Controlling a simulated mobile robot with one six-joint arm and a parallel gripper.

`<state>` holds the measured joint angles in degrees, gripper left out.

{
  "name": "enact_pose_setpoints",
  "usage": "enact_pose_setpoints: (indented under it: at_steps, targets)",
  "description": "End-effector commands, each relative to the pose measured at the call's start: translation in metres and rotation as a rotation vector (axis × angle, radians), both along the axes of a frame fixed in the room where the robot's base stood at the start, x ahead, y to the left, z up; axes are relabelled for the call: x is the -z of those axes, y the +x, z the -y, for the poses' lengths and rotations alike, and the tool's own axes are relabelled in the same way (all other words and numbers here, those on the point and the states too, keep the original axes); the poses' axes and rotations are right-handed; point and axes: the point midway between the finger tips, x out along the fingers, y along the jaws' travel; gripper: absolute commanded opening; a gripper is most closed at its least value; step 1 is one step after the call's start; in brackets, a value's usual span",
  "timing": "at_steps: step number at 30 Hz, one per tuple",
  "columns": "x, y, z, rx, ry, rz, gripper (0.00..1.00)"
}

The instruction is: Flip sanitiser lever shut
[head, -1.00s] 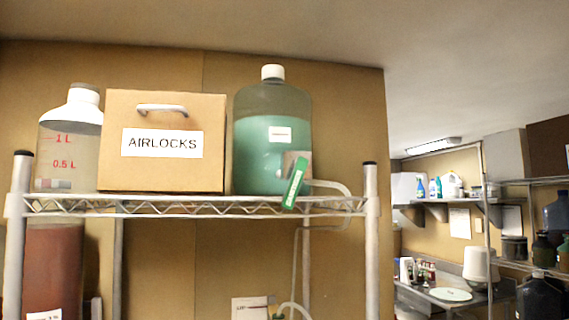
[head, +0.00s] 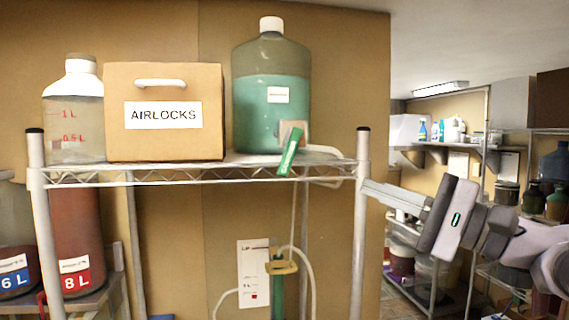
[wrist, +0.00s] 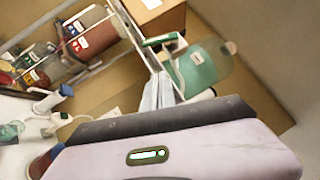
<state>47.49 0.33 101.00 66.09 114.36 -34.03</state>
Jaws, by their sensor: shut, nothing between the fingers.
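The sanitiser jug (head: 258,100), clear with green liquid and a white cap, stands at the right end of the top wire shelf (head: 205,174). Its green lever (head: 289,152) hangs at a slant at the jug's lower right front, over the shelf edge. In the wrist view the jug (wrist: 196,70) and the lever (wrist: 160,40) lie just beyond my fingers. My gripper (head: 366,187) is shut and empty. It points left, its tips at the right shelf post in the picture, right of and below the lever; I cannot tell the depth between them. In the wrist view my gripper (wrist: 163,78) partly hides the shelf.
A cardboard AIRLOCKS box (head: 165,90) and a clear bottle (head: 75,110) stand left of the jug. The right post (head: 361,225) stands beside my fingertips. A hose (head: 335,183) loops behind the lever.

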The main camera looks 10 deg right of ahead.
Motion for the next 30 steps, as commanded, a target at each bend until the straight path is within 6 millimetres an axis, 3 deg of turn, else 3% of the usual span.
enact_pose_setpoints:
  at_steps: [11,18,30]
  targets:
    - [-0.023,0.058,-0.056,-0.005,0.000,-0.001,0.00]
    - [-0.033,0.057,-0.086,-0.001,0.000,-0.001,0.00]
    - [-0.034,0.057,-0.091,0.000,0.000,-0.001,0.00]
